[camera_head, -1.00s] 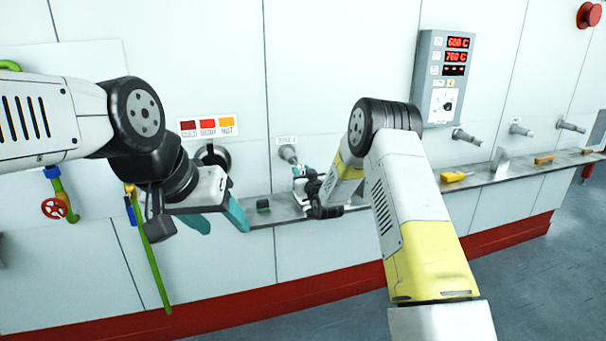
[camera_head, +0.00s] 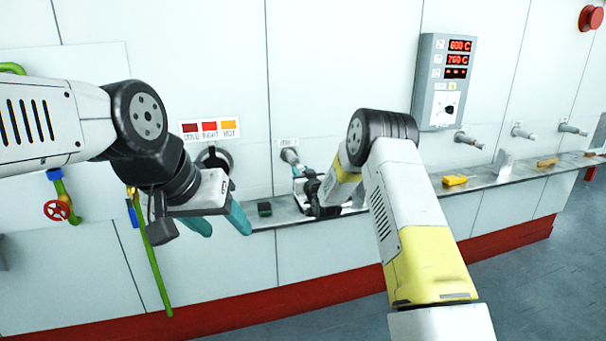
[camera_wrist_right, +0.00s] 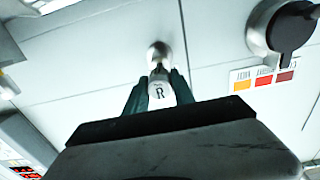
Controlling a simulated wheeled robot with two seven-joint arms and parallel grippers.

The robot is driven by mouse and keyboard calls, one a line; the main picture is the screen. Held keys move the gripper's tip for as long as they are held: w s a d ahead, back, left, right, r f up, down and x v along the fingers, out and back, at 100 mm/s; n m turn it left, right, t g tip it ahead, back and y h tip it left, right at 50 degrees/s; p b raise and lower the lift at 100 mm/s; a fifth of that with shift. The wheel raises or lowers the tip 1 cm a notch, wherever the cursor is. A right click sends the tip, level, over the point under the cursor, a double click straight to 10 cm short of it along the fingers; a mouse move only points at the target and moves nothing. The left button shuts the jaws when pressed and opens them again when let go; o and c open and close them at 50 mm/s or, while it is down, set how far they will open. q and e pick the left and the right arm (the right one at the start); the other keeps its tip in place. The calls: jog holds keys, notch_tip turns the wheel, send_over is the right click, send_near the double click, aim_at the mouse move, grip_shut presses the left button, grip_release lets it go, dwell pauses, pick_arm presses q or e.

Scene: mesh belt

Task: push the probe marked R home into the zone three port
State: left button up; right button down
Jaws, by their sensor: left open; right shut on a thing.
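The probe marked R (camera_wrist_right: 160,95) is a pale plug with a black R, held between the dark green fingers of my right gripper (camera_wrist_right: 160,78) in the right wrist view. Its front end points at a round metal port (camera_wrist_right: 158,52) on the wall; whether it is inside the port or just in front of it, I cannot tell. In the head view this port (camera_head: 289,156) sits under a small label too small to read, and my right gripper (camera_head: 303,184) is just below it, partly hidden by my arm. My left gripper (camera_head: 221,221) is open and empty, left of the port.
A narrow metal ledge (camera_head: 340,210) runs below the ports, with a small dark green block (camera_head: 264,209) and a yellow item (camera_head: 455,180) on it. A large dark round fitting (camera_head: 214,157) is left of the port. A control box (camera_head: 443,82) hangs at right.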

jog(key=shift+x, duration=1.7)
jog(key=c, duration=1)
grip_release()
jog(key=shift+o, duration=0.2)
jog(key=v, duration=0.7)
jog(key=shift+s, duration=0.4)
jog(key=shift+d, duration=0.1)
